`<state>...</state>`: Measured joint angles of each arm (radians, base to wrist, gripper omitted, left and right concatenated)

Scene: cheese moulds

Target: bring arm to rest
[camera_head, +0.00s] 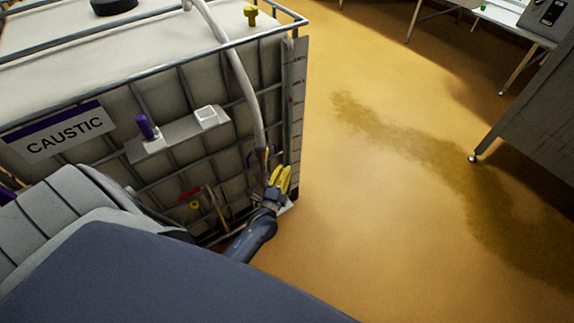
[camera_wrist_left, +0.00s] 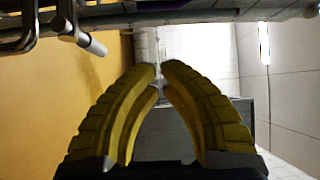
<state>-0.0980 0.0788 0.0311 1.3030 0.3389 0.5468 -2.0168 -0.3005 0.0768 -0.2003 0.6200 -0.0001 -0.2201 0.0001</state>
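My left gripper (camera_head: 282,172) is beside the lower right corner of the caged white tank (camera_head: 180,95), close to a hanging hose (camera_head: 243,85). Its yellow fingers also show in the left wrist view (camera_wrist_left: 159,70), where their tips come together with nothing visible held between them. My left forearm reaches up to it from below in the head view. Whether the gripper touches the cage or hose cannot be told. My right gripper is in neither view.
The tank bears a CAUSTIC sign (camera_head: 66,133) and a small shelf (camera_head: 178,137) with a purple-topped item (camera_head: 147,127). A metal table (camera_head: 530,125) stands at the right. The yellow floor (camera_head: 375,230) between is open, with a dark wet-looking patch (camera_head: 430,160).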

